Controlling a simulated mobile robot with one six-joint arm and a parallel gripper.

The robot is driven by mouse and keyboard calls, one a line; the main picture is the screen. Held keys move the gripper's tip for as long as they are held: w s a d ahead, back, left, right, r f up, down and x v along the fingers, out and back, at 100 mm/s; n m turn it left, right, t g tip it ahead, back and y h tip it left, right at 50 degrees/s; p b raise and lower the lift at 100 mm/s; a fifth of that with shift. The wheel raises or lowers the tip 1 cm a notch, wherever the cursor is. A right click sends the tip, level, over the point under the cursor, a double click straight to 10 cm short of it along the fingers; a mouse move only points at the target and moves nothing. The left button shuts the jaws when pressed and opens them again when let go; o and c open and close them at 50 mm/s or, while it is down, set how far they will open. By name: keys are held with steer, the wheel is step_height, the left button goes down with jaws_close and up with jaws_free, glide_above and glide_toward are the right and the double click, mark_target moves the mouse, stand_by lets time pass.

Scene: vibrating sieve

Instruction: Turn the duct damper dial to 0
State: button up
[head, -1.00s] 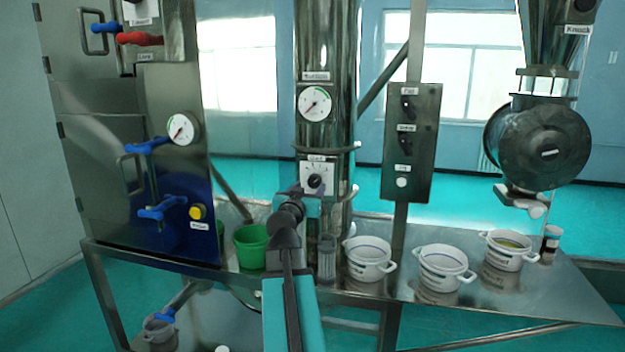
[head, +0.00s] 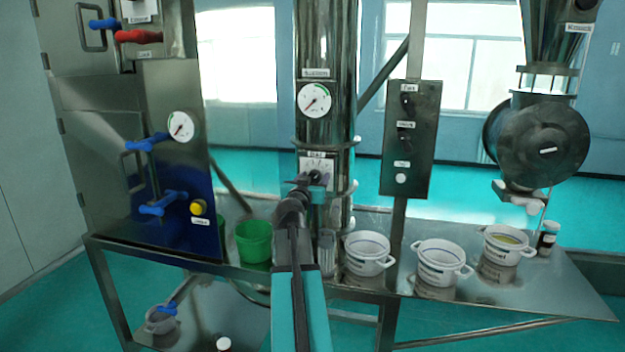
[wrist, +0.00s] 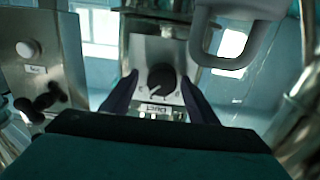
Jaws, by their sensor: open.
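The duct damper dial (head: 307,163) is a pale square plate with a dark round knob, mounted on the shiny vertical duct in the head view. In the wrist view the dark knob (wrist: 161,78) sits on its plate (wrist: 143,46), with the label appearing upside down. A light mark shows on the knob's lower left there; its scale value is too small to read. My gripper (wrist: 160,98) is open, with one dark finger on each side of the knob. Contact with the knob cannot be told. In the head view my gripper (head: 316,187) partly covers the dial's lower part.
A round gauge (head: 315,100) is above the dial. A switch panel (head: 408,140) stands to the right. A green bucket (head: 253,242) and several white pots, one of them here (head: 367,253), stand on the metal bench below. A grey handle-like loop (wrist: 228,62) is near the gripper in the wrist view.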

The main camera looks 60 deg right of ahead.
steer(key=shift+c, duration=0.2)
steer(key=c, duration=1)
steer(key=shift+w+a+f, duration=0.1)
steer(key=shift+a, duration=0.3)
steer(key=shift+d, duration=0.25)
steer(key=shift+r, duration=0.2)
